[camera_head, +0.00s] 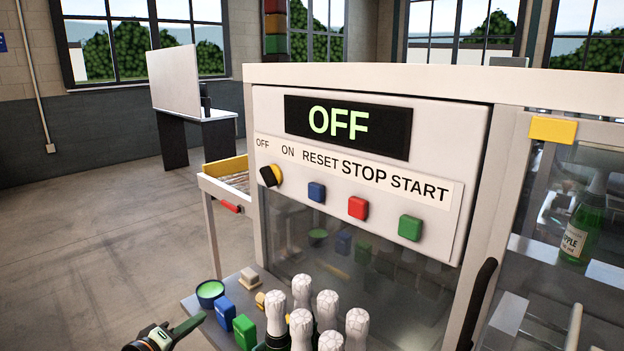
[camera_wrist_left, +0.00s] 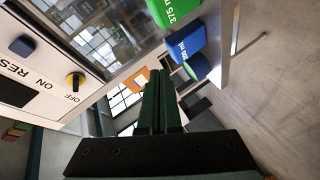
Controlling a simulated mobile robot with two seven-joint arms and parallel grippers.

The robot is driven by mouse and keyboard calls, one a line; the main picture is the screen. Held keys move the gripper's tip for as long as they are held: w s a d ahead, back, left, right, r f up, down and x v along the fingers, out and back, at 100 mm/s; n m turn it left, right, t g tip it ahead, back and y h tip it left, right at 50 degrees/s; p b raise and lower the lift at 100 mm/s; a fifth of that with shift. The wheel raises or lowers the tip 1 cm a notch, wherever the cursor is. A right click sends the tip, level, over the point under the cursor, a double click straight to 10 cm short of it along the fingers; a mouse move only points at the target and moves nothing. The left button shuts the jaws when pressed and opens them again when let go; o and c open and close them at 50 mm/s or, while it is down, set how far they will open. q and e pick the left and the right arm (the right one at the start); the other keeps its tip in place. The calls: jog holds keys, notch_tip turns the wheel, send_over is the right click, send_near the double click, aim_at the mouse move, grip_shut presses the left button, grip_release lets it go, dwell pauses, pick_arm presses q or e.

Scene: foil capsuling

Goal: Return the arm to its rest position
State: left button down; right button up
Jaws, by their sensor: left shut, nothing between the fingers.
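My left gripper (camera_head: 192,324) is at the bottom left of the head view, low beside the front shelf of the machine. Its green fingers are together with nothing between them; they also show closed in the left wrist view (camera_wrist_left: 158,90). The control panel (camera_head: 370,160) is up and to the right of the gripper, apart from it. Its display (camera_head: 347,127) reads OFF. The yellow and black knob (camera_head: 270,176) is under the OFF and ON labels. My right gripper is not in view.
The shelf holds a green-filled bowl (camera_head: 209,292), a blue block (camera_head: 225,312), a green block (camera_head: 244,331) and several white-capped bottles (camera_head: 327,305). A black handle (camera_head: 478,302) is at right. A table (camera_head: 196,118) stands behind. The floor at left is clear.

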pick_arm(q)
jog(key=s+d+f+m+g+y, duration=0.1)
jog(key=s+d+f+m+g, duration=0.2)
jog(key=s+f, duration=1)
jog(key=s+d+f+m, duration=0.2)
jog(key=s+f+m, duration=0.2)
jog(key=s, duration=0.5)
jog(key=s+d+f+m+g+y+p, duration=0.1)
jog(key=s+f+m, duration=0.3)
jog(key=s, duration=0.5)
jog(key=shift+s+d+f+g+p, duration=0.3)
jog(key=shift+d+f, duration=0.25)
jog(key=shift+d, duration=0.2)
jog(key=shift+w+d, duration=0.1)
jog(key=shift+w, duration=0.05)
